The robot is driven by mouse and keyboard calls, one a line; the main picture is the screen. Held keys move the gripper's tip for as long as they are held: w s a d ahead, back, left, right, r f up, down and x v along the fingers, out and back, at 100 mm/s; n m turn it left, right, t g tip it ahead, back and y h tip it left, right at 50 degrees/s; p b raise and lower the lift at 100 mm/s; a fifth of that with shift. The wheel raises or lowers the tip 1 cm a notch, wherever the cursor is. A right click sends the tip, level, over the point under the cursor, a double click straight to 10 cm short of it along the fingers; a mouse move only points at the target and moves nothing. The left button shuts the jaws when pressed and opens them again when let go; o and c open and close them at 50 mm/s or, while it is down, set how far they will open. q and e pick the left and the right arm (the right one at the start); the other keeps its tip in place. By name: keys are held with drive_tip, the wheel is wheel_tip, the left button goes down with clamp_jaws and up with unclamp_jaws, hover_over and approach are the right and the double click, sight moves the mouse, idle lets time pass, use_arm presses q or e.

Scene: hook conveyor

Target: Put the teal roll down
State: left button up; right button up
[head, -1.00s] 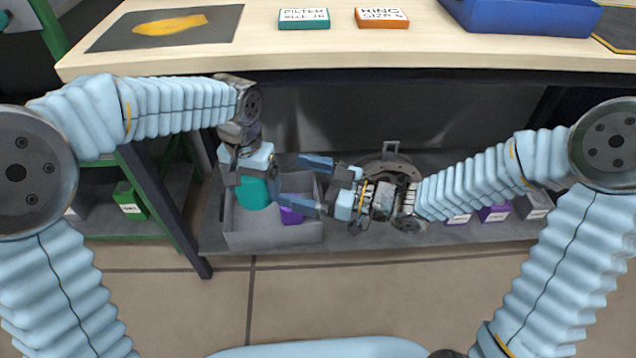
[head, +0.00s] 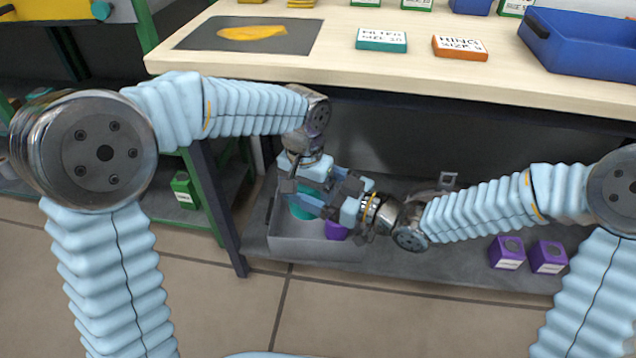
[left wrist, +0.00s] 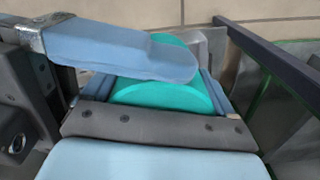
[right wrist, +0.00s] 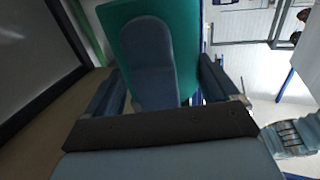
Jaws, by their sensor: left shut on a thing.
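The teal roll (head: 302,212) is held at the grey bin on the low shelf, mostly hidden by my grippers in the head view. My left gripper (head: 300,196) is shut on it from above. In the left wrist view the roll (left wrist: 165,97) sits between its fingers, and a blue finger of my right gripper crosses over it. My right gripper (head: 322,190) comes in from the right, its fingers apart on either side of the roll. The right wrist view shows the roll (right wrist: 185,35) with a left finger in front. Whether the roll touches the bin floor is hidden.
The grey bin (head: 315,251) also holds a purple box (head: 336,231). Two purple boxes (head: 507,252) stand right on the shelf. The table (head: 350,80) overhangs the shelf. A table leg (head: 220,215) is close left of the bin. A green box (head: 184,189) stands on the left rack.

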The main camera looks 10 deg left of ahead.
use_arm(q)
drive_tip(key=shift+s, duration=0.1)
use_arm(e)
drive_tip(key=shift+w+d, duration=0.25)
drive_tip(key=shift+w, duration=0.05)
drive_tip(key=c, duration=0.5)
use_arm(q)
drive_tip(key=o, duration=0.9)
use_arm(e)
drive_tip(key=shift+c, duration=0.5)
use_arm(q)
drive_tip(key=shift+o, duration=0.8)
use_arm(e)
drive_tip(key=shift+s, duration=0.1)
